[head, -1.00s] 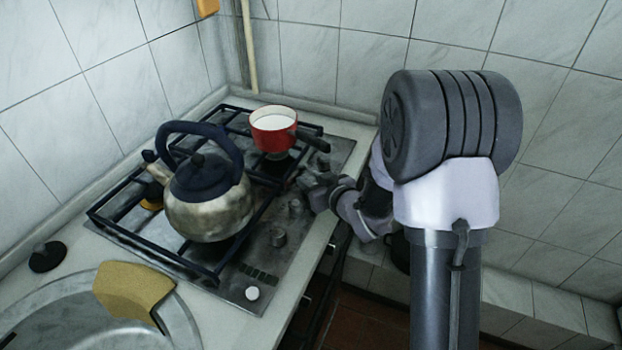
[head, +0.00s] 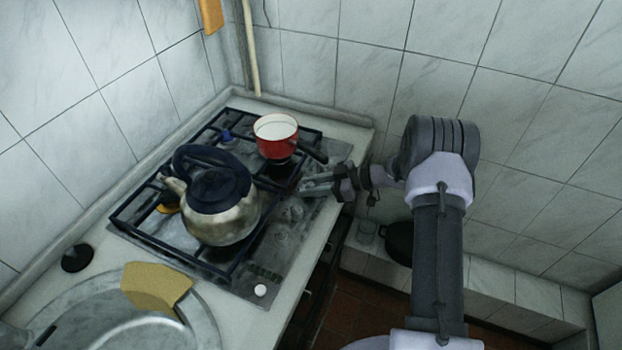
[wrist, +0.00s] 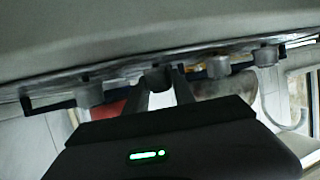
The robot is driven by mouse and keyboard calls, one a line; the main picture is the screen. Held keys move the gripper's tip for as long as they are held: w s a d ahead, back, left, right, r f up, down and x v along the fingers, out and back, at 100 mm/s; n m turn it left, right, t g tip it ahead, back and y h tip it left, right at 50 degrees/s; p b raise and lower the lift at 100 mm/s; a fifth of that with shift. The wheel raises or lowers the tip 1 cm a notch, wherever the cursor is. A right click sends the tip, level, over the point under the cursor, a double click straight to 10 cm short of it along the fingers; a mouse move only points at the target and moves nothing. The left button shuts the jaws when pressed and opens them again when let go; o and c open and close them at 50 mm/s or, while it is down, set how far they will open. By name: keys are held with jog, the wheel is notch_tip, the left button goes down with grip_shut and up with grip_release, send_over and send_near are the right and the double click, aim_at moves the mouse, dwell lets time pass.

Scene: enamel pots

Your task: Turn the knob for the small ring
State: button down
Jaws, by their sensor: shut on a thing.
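The gas hob (head: 268,272) has a row of knobs along its front edge. In the head view some knobs (head: 281,235) show below my gripper (head: 303,188), which reaches in from the right at the hob's front edge. In the wrist view, which looks upside down, the fingers of my gripper (wrist: 160,90) are closed around a dark knob (wrist: 157,77), second from the left. Other knobs show on both sides of it: one to the left (wrist: 90,95) and two to the right (wrist: 217,67). The fingers partly hide the held knob. Its angle cannot be read.
A red pot (head: 275,143) with white inside stands at the back, its dark handle pointing toward my gripper. A metal kettle (head: 222,222) stands on the nearer grate. A yellow sponge (head: 155,288) lies at the sink (head: 208,325). A black pan (head: 397,240) sits low behind my arm.

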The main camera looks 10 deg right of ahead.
jog(key=n+g, duration=0.1)
jog(key=g, duration=0.1)
jog(key=n+g+y+b, duration=0.1)
jog(key=n, duration=0.1)
jog(key=shift+f+g, duration=0.2)
jog(key=shift+g, duration=0.2)
jog(key=shift+n+g+b, duration=0.95)
jog(key=shift+n+g, duration=0.05)
jog(key=shift+n+g+b, duration=0.3)
jog(key=shift+n+g, duration=0.1)
jog(key=shift+r+g, duration=0.2)
jog(key=shift+g, duration=0.1)
jog(key=c, duration=1.1)
grip_release()
jog(key=shift+a, duration=0.1)
jog(key=shift+o, duration=0.2)
